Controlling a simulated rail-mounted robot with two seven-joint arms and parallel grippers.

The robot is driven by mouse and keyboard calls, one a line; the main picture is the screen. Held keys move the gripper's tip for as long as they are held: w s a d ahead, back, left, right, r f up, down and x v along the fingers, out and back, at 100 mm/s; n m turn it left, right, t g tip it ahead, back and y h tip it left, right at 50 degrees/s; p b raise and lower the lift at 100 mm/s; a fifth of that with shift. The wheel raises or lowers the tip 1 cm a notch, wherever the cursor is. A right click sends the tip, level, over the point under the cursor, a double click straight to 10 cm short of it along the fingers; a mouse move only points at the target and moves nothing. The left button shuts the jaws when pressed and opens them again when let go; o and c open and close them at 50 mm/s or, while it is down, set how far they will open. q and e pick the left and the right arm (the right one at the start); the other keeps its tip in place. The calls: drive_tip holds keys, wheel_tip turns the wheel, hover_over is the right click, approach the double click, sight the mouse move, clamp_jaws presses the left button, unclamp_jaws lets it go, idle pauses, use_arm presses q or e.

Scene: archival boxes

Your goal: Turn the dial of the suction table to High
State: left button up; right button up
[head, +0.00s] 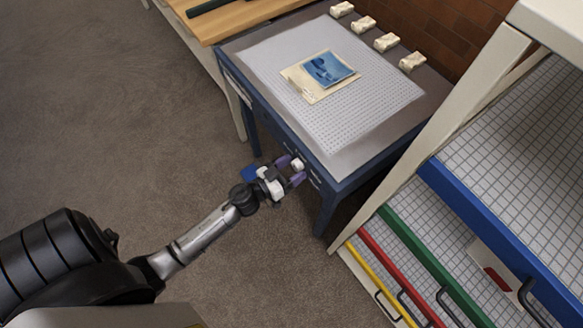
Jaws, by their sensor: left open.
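The suction table (392,112) is a blue-framed table with a grey top and a white perforated panel. Its dial (297,164) is a small pale knob on the front side, below the top's edge. My left gripper (293,172) is open, with its purple-tipped fingers on either side of the dial. I cannot tell whether the fingers touch it. The markings around the dial are too small to read, so its setting does not show. My right gripper is not in view.
A blue print on a cream sheet (310,91) lies on the perforated panel. Several cream blocks (386,42) line the back edge. A wooden bench (235,20) adjoins at the left. A rack with coloured drawers (430,255) stands close on the right. Carpet is clear at left.

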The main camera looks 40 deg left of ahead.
use_arm(q)
drive_tip(key=shift+c, duration=0.5)
drive_tip(key=c, duration=0.8)
drive_tip(key=shift+c, duration=0.2)
